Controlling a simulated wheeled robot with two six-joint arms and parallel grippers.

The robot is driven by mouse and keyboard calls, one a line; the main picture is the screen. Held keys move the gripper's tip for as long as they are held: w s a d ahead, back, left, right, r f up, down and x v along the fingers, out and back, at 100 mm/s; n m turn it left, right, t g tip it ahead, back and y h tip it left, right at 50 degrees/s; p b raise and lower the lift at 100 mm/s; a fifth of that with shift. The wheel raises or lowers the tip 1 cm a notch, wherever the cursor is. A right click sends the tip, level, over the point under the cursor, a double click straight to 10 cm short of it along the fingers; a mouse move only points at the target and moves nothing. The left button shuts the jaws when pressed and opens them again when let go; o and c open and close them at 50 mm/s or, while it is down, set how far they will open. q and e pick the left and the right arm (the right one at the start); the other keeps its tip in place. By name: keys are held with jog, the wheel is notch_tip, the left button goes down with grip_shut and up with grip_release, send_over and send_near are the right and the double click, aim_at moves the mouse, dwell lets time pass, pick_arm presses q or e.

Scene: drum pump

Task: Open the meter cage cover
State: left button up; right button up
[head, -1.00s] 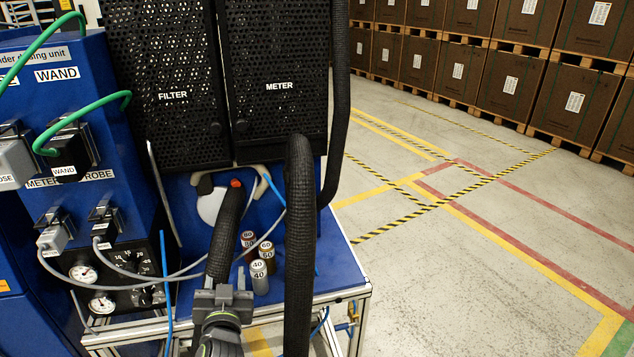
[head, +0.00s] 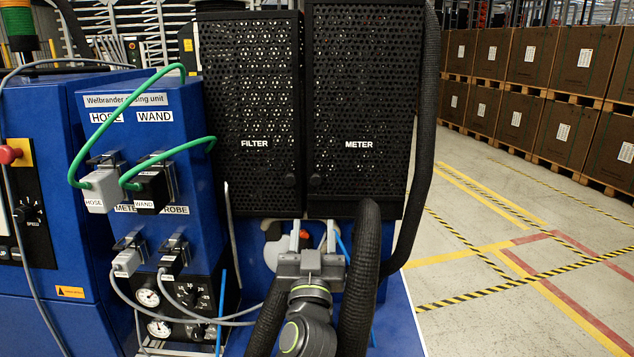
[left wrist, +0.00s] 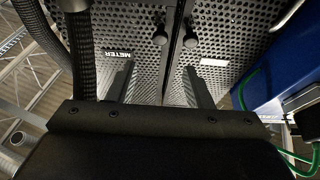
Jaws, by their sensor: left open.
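The meter cage cover (head: 365,100) is a black perforated panel marked METER, standing shut on the right of the blue unit. A small dark knob (head: 315,180) sits at its lower left corner. In the left wrist view the METER panel (left wrist: 135,75) fills the left side, and its knob (left wrist: 157,37) shows near the seam. My left gripper (head: 312,232) is open and empty, fingers pointing up, below the seam between the two covers. In the left wrist view my left gripper (left wrist: 160,85) has its fingers apart with the seam between them. My right gripper is out of view.
The FILTER cover (head: 250,100) stands shut just left, with its own knob (head: 290,180). A thick black hose (head: 362,260) loops up right beside my left gripper. Connectors and green cables (head: 155,165) are at left. Open floor (head: 490,250) lies to the right.

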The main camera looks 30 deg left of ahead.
aim_at(316, 181)
pick_arm(q)
jog(key=p+x, duration=0.3)
jog(key=x, duration=0.7)
jog(key=shift+p+x, duration=0.45)
jog(key=shift+x, duration=0.35)
jog(key=shift+f, duration=0.1)
jog(key=shift+d, duration=0.1)
grip_shut()
